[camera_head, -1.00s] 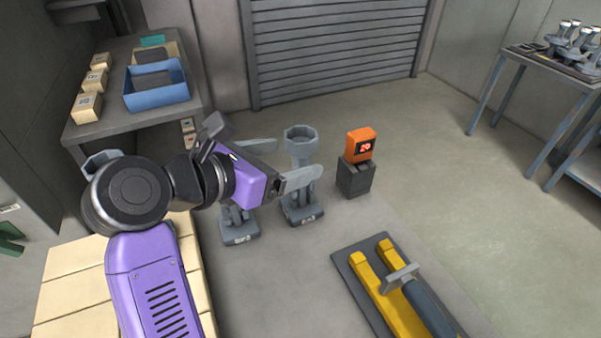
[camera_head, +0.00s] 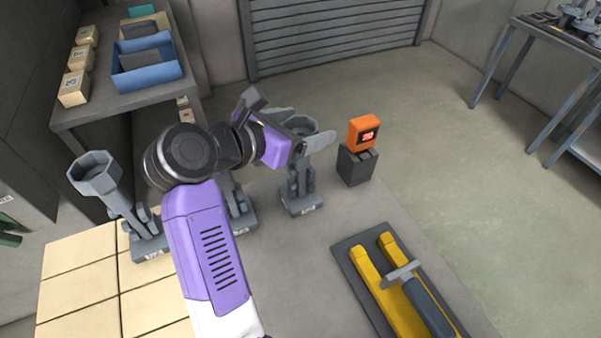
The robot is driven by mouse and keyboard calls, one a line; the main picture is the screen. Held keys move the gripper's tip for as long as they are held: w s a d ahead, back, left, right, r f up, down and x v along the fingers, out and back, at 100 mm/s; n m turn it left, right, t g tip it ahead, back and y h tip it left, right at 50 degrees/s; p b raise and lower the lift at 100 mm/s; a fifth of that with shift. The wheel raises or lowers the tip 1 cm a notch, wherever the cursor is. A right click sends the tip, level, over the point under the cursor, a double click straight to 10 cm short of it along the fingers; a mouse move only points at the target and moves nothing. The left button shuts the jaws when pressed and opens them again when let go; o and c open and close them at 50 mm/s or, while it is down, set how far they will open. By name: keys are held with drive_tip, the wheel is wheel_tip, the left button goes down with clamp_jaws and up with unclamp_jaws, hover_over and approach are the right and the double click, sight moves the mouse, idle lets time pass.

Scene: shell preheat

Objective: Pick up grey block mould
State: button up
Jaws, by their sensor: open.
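A dark grey block (camera_head: 140,58) lies in the blue bin on the grey table at the upper left; I cannot tell if it is the grey block mould. My gripper (camera_head: 316,122) is well to the right of that bin. Its two flat grey fingers are spread open, one on each side in the picture of the cup-shaped top of a grey stand (camera_head: 298,187). The hand hides part of that cup, and I cannot tell whether the fingers touch it. I see nothing held between them.
A second grey stand (camera_head: 95,172) with an empty-looking cup is at left, and another is partly behind my arm. An orange display unit (camera_head: 362,134) sits on a dark block (camera_head: 356,166). A yellow-forked jack (camera_head: 390,290) lies at lower right. Open floor (camera_head: 450,160) lies right.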

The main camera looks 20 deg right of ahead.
drive_tip(key=shift+x, duration=1.1)
clamp_jaws()
drive_tip(key=shift+r, duration=0.1)
